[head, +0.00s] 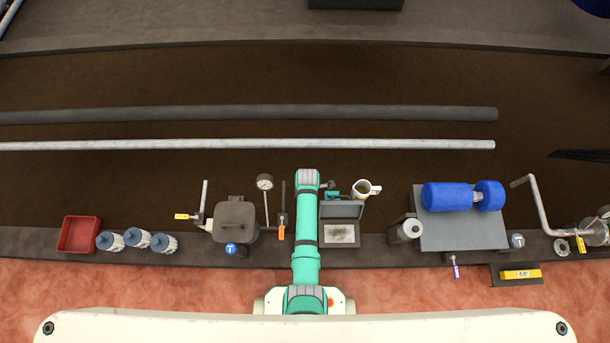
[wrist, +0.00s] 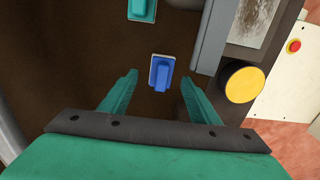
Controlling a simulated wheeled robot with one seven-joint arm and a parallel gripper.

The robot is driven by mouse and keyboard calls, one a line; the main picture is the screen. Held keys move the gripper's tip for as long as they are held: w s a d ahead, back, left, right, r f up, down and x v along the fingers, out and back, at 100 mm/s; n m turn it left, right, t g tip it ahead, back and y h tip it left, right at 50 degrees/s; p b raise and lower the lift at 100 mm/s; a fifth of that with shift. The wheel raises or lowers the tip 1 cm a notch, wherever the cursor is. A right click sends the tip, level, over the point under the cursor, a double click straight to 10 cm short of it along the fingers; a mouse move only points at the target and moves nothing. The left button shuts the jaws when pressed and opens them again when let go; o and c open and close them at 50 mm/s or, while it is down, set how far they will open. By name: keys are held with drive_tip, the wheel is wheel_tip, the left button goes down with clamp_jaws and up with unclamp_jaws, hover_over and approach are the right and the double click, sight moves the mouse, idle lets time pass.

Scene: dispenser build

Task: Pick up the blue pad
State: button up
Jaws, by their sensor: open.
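The blue pad (wrist: 161,75) shows in the wrist view as a small blue block with a pale edge, on the dark brown surface. My gripper (wrist: 159,78) is open, with its two teal fingers apart. In the picture the pad lies between and just beyond the fingertips, and nothing is held. A teal pad (wrist: 142,9) lies past it at the top edge, partly cut off. In the head view my green arm reaches forward and hides most of my gripper. I cannot pick out the blue pad clearly there.
A dark box with a grey speckled panel (head: 342,234) stands right of my arm, with a cream mug (head: 364,190) behind. A dial gauge (head: 265,183) and dark lidded pot (head: 235,218) stand left. Long pipes (head: 250,145) lie behind. A yellow disc (wrist: 242,81) is right in the wrist view.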

drive_tip(key=f, duration=0.4)
drive_tip(key=shift+s+a+f, duration=0.2)
drive_tip(key=shift+a+f, duration=0.15)
drive_tip(key=shift+f, duration=0.05)
drive_tip(key=c, duration=1.2)
